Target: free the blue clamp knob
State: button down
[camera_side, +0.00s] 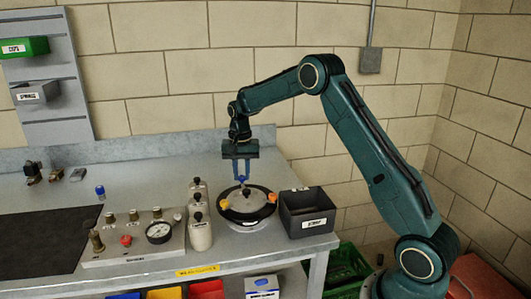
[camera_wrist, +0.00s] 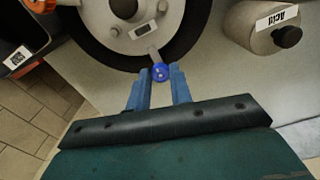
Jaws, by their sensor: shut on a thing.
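The blue clamp knob (camera_wrist: 160,72) sits between the two blue fingertips of my gripper (camera_wrist: 160,75) in the wrist view, at the end of a short metal stem at the rim of a round pot. My gripper (camera_side: 241,176) is shut on it and points down over the pot in the side view. The pot (camera_side: 240,213) has a black ring and a grey, labelled lid (camera_wrist: 120,25). In the side view the fingers largely hide the held knob.
A dark open bin (camera_side: 308,212) stands close right of the pot. Several white bottles (camera_side: 200,232) stand close left. A gauge panel (camera_side: 135,240) and a small blue-topped item (camera_side: 100,191) are farther left. The bench (camera_side: 150,180) behind is mostly clear.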

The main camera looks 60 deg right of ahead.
jog(key=shift+n, duration=0.3)
jog(key=n, duration=0.8)
jog(key=shift+n, duration=0.4)
jog(key=n, duration=0.8)
jog(key=shift+d+n, duration=0.1)
jog(key=shift+n, duration=0.2)
jog(key=c, duration=1.3)
grip_release()
jog(key=shift+o, duration=0.2)
